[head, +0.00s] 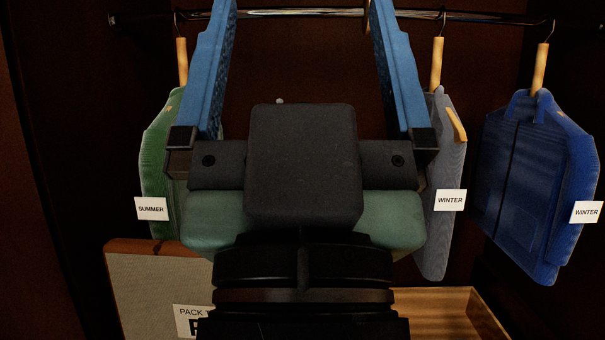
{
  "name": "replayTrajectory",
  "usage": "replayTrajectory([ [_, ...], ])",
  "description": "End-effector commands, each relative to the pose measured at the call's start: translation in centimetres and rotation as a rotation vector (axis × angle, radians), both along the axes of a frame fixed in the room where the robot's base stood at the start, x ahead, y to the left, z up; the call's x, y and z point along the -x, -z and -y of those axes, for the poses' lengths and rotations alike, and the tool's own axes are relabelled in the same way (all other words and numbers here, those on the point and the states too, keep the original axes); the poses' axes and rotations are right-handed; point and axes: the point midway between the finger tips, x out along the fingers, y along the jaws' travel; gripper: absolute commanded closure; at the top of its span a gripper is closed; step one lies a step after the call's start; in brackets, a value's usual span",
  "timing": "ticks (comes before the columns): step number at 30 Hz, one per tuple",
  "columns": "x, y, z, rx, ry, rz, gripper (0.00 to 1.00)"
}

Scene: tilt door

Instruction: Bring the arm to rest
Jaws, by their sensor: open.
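My gripper (303,10) fills the middle of the head view, with its dark body low and its two blue fingers reaching up. The fingertips are cut off by the top edge. A hanging rail (480,16) runs behind the fingers near the top. My gripper hides part of the green garment and part of the grey garment from view.
A green garment (157,165) labelled SUMMER hangs left. A grey garment (435,255) and a blue garment (535,180), both labelled WINTER, hang right. Below stand a grey-brown box (140,290) with a partly hidden "PACK" label and a wooden tray (485,318).

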Motion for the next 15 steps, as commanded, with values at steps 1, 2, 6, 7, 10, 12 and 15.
replayTrajectory([
  [1, 0.0, -3.2, 0.0, 0.000, 0.000, 0.000, 0.00],
  [2, 0.0, -4.2, 0.0, 0.001, -0.001, 0.000, 0.00],
  [6, 0.0, -8.6, 0.0, 0.001, -0.001, 0.000, 0.00],
  [7, 0.0, -9.5, 0.0, 0.001, -0.001, 0.000, 0.00],
  [10, 0.0, -12.5, 0.0, 0.001, -0.001, 0.000, 0.00],
  [12, 0.0, -14.7, -0.1, 0.001, -0.002, 0.000, 0.00],
  [15, 0.0, -17.7, -0.1, 0.001, -0.002, 0.000, 0.00],
])
